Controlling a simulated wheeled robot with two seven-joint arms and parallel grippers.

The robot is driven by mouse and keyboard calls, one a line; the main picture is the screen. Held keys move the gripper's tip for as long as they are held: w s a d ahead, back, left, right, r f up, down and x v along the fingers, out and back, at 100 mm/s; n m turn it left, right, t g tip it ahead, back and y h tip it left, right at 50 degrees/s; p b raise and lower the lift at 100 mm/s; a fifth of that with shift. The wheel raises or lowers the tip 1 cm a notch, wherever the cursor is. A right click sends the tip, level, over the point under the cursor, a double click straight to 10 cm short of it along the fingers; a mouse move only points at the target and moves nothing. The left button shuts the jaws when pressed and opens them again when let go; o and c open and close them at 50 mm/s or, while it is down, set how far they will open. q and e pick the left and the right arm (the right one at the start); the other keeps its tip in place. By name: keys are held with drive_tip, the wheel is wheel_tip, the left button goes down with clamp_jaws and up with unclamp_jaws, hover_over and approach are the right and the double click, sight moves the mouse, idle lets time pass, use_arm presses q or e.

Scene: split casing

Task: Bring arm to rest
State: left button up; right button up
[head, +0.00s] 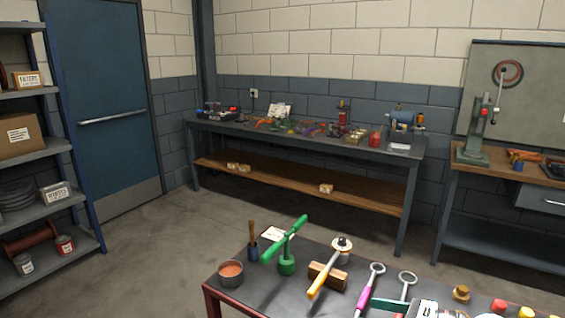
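Neither of my grippers shows in the head view, and I cannot make out either of my arms. The near table (222,300) is at the bottom, cut off by the lower edge of the picture. On it are a green tool on a green stand (287,262), an orange-handled hammer (320,280) leaning on a wooden block, a magenta-handled wrench (366,295) and a second ring-ended wrench (403,290). A white and dark green object (425,308) is partly cut off at the bottom; I cannot tell what it is.
A cup of orange-brown content (231,273) and a brush pot (252,250) stand at the near table's left. A cluttered workbench (300,138) lines the back wall. A press (476,135) stands at right, shelves (30,218) at left. The floor between is clear.

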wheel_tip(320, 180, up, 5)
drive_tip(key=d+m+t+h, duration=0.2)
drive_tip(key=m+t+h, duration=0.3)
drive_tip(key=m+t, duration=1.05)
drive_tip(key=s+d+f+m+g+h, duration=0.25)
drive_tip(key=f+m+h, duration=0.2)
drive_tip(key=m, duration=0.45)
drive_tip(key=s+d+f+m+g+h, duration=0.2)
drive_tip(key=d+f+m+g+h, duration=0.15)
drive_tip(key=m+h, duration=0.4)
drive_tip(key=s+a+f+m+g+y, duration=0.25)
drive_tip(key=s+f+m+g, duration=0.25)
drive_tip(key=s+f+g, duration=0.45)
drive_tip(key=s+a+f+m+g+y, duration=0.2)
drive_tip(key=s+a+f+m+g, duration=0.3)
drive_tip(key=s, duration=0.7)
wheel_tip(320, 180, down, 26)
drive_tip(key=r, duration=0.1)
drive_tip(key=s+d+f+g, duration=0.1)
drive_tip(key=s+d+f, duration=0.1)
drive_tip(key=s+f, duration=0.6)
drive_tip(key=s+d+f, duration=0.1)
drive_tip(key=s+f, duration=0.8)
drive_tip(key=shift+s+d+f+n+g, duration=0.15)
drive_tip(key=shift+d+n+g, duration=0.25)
